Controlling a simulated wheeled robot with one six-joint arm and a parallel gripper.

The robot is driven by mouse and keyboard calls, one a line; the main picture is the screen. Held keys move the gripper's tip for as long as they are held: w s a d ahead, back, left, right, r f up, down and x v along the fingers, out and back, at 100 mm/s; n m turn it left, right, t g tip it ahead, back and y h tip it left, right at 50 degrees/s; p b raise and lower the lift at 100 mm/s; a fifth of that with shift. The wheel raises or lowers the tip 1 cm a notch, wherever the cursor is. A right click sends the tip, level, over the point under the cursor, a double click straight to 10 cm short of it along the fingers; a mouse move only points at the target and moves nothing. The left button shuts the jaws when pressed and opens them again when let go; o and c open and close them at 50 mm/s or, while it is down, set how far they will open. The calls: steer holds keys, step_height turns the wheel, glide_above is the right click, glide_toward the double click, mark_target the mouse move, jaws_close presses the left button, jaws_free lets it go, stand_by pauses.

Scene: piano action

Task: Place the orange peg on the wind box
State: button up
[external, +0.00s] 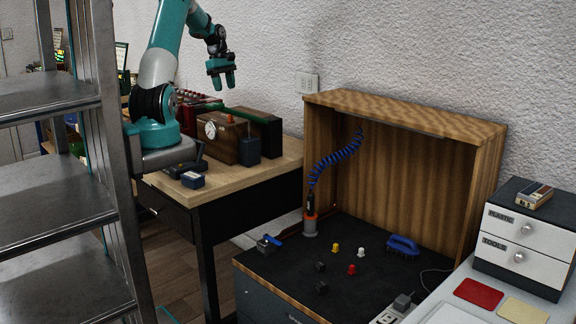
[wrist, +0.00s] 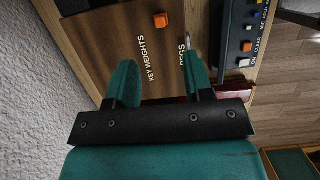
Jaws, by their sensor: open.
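A small orange block (wrist: 161,20), probably the orange peg, lies on a brown wooden surface (wrist: 110,20) lettered KEY WEIGHTS and PEGS in the wrist view. My gripper (wrist: 160,75) is open and empty, with its two teal fingers apart. The block lies beyond the fingertips, apart from them. In the external view my gripper (external: 221,82) hangs pointing down, above the back of the wooden bench. A brown wooden box with a round white gauge (external: 228,138), possibly the wind box, stands on that bench.
A dark device with orange and white buttons (wrist: 245,40) lies beside the lettered surface. Dark boxes (external: 250,148) crowd the wooden bench (external: 262,165). A metal shelf (external: 60,190) stands at left. An open wooden booth (external: 400,170) at right holds small coloured pieces.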

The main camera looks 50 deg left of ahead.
steer(key=shift+a+r, duration=0.1)
steer(key=shift+r, duration=0.45)
steer(key=s+d+r+m+y, duration=0.2)
steer(key=s+d+r+m, duration=0.15)
steer(key=d, duration=0.25)
steer(key=s+d+m+y, duration=0.1)
steer(key=s+m+y, duration=0.1)
steer(key=s, duration=0.7)
steer(key=s+d+r+m+y, duration=0.1)
steer(key=s+m, duration=0.4)
steer(key=s, duration=0.5)
steer(key=shift+s+d+r+y, duration=0.15)
steer(key=shift+d+y, duration=0.65)
steer(key=shift+y, duration=0.4)
